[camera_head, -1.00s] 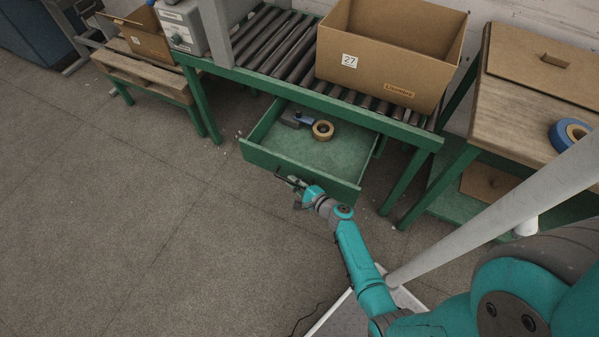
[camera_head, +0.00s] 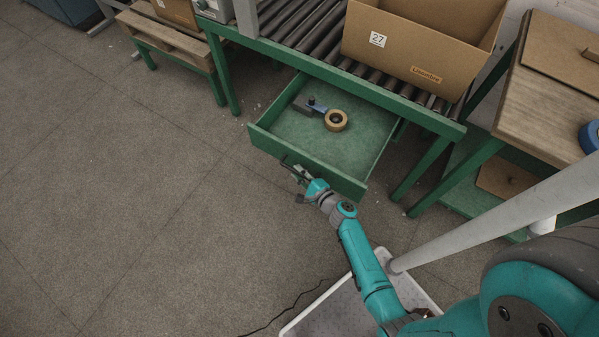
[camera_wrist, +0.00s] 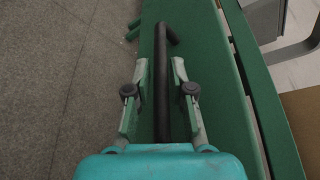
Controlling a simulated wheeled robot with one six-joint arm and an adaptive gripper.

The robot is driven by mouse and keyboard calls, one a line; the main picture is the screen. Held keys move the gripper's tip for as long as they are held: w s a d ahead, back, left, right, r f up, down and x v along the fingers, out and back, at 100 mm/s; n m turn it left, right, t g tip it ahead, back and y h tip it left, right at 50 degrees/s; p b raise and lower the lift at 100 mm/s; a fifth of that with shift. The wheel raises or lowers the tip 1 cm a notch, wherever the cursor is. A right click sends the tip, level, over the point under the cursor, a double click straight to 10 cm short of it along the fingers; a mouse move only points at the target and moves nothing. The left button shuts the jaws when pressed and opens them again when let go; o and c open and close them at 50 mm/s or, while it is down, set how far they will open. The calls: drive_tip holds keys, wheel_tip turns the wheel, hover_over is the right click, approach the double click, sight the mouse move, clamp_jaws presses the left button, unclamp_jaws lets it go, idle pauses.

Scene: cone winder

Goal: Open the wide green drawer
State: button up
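The wide green drawer (camera_head: 318,172) stands well out from under the roller table in the head view. It holds a roll of tan tape (camera_head: 336,120) and a small blue and dark tool (camera_head: 314,106). Its black bar handle (camera_wrist: 162,85) runs up the middle of the wrist view, beside the green drawer front (camera_wrist: 211,75). My gripper (camera_wrist: 161,68) has one finger on each side of the bar and is shut on it, though the exact contact is hard to see. In the head view my gripper (camera_head: 296,174) is at the drawer front's outer side.
The roller table (camera_head: 330,75) carries a cardboard box (camera_head: 415,50) marked 27. A wooden-topped bench (camera_head: 545,100) stands to the right, with blue tape (camera_head: 590,137) on it. A low pallet stand (camera_head: 170,38) is at the upper left. The floor left of the drawer is clear.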

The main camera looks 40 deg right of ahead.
drive_tip(key=shift+o, duration=0.4)
drive_tip(key=v, duration=1.2)
idle(0.3)
drive_tip(key=s+a+r+n+g, duration=0.1)
drive_tip(key=s+a+n+g, duration=0.1)
drive_tip(key=s+a+n, duration=0.4)
drive_tip(key=s+a+r+n+g, duration=0.2)
drive_tip(key=s+a+n, duration=0.1)
drive_tip(key=s, duration=0.6)
drive_tip(key=s+a+r+n+t, duration=0.1)
drive_tip(key=s+r+n, duration=0.3)
drive_tip(key=r, duration=0.9)
drive_tip(key=s+a+r+n+t, duration=0.1)
drive_tip(key=s+r+n+t, duration=0.1)
drive_tip(key=r+n, duration=0.9)
drive_tip(key=shift+s+a+r, duration=0.2)
drive_tip(key=shift+s+r, duration=0.7)
